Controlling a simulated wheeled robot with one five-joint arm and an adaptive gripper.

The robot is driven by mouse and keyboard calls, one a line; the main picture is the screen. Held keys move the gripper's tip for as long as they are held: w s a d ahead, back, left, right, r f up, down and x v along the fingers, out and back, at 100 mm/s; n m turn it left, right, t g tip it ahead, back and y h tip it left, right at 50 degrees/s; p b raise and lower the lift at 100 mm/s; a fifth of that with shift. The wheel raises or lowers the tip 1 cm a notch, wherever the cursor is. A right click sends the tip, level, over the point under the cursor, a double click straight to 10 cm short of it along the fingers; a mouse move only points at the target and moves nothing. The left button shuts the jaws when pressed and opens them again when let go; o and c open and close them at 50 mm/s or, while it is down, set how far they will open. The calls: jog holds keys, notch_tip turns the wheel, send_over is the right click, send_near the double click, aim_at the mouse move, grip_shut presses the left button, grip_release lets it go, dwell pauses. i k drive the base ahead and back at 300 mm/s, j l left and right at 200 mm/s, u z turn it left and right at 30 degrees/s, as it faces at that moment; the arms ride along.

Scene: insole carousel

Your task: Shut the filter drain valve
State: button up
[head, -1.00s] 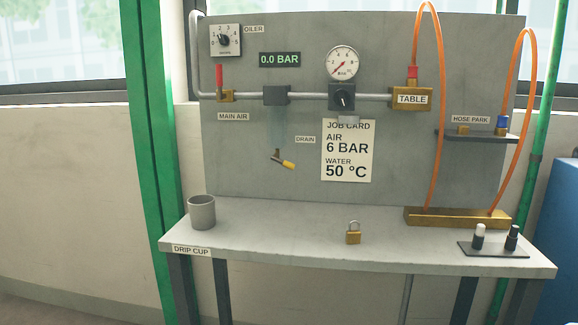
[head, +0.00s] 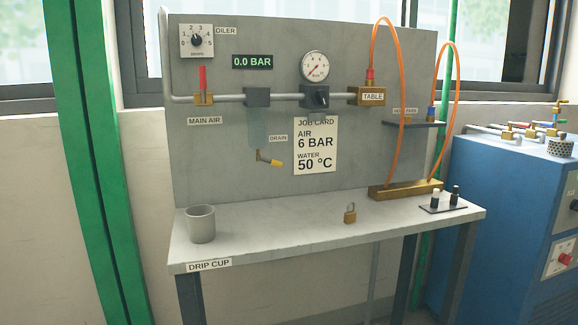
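The filter drain valve (head: 262,156) hangs under the clear filter bowl (head: 263,127) on the grey panel, beside the DRAIN label (head: 278,138). Its yellow-tipped lever (head: 276,163) points right and slightly down. The filter head (head: 257,97) sits on the air pipe above. The drip cup (head: 201,223) stands upright at the left of the bench, apart from the drain and not under it. The display (head: 253,62) reads 0.0 BAR. My gripper is not in view.
The bench top (head: 290,226) is mostly clear. A brass padlock (head: 350,213) and a small tray (head: 452,206) with two plugs stand on it. Orange hoses (head: 455,100) loop at the right. A green post (head: 92,160) stands left; a blue machine (head: 500,220) stands right.

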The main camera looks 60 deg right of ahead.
aim_at(272, 161)
jog(key=i+j+z, duration=0.2)
jog(key=j+z, duration=0.2)
jog(key=i+j+z, duration=0.15)
jog(key=j+z, duration=0.2)
jog(key=j, duration=0.15)
jog(key=i+j+z, duration=0.1)
jog(key=j+z, duration=0.65)
jog(key=j, duration=0.25)
jog(key=i+j+z, duration=0.15)
jog(key=j+z, duration=0.25)
jog(key=i+j+z, duration=0.1)
jog(key=j+z, duration=0.7)
jog(key=i+j+z, duration=0.2)
jog(key=j+z, duration=0.2)
jog(key=i+j+z, duration=0.1)
jog(key=j+z, duration=0.3)
jog(key=j, duration=0.25)
jog(key=j+z, duration=0.4)
jog(key=j, duration=0.15)
jog(key=i+j, duration=0.05)
